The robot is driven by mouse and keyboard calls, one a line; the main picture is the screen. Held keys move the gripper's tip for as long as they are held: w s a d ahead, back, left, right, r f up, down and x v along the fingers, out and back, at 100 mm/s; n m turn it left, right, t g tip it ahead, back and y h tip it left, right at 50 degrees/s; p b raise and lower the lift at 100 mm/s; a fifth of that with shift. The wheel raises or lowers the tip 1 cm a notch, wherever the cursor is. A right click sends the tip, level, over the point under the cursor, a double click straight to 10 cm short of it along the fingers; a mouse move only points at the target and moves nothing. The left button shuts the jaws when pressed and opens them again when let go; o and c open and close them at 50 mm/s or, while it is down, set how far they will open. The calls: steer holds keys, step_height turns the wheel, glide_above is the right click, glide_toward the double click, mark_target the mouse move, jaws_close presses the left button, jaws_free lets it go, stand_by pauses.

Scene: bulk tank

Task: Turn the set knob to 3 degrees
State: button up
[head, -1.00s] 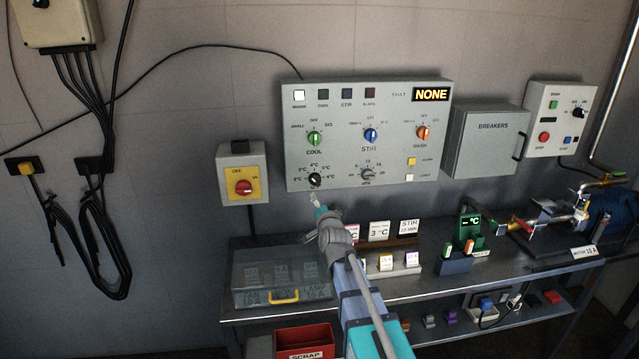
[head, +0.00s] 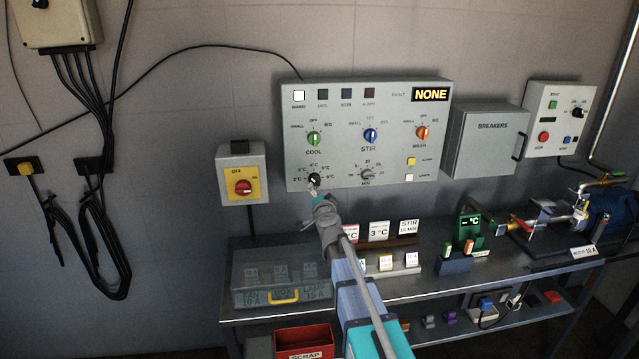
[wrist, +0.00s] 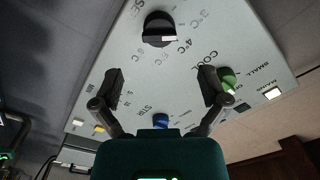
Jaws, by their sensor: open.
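The set knob (head: 314,180) is a black round knob at the lower left of the grey control panel (head: 440,135), with a ring of °C marks around it. In the wrist view the set knob (wrist: 157,29) sits past my fingertips, upside down, its white mark turned roughly towards the 4 °C label. My gripper (head: 316,190) is just below and in front of the knob; in the wrist view its fingers (wrist: 161,74) are spread wide with nothing between them. No finger visibly touches the knob.
The green COOL knob (head: 314,138) is above the set knob, and the MIN knob (head: 367,174) is to its right. A bench (head: 345,285) with a "3 °C" card (head: 378,231) stands below.

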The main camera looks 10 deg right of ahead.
mark_target(315, 183)
steer(key=w, duration=0.8)
steer(key=c, duration=1.1)
steer(key=shift+c, duration=0.3)
steer(key=shift+n, duration=0.4)
steer(key=o, duration=1.2)
steer(key=shift+c, duration=0.2)
steer(key=shift+s, duration=0.1)
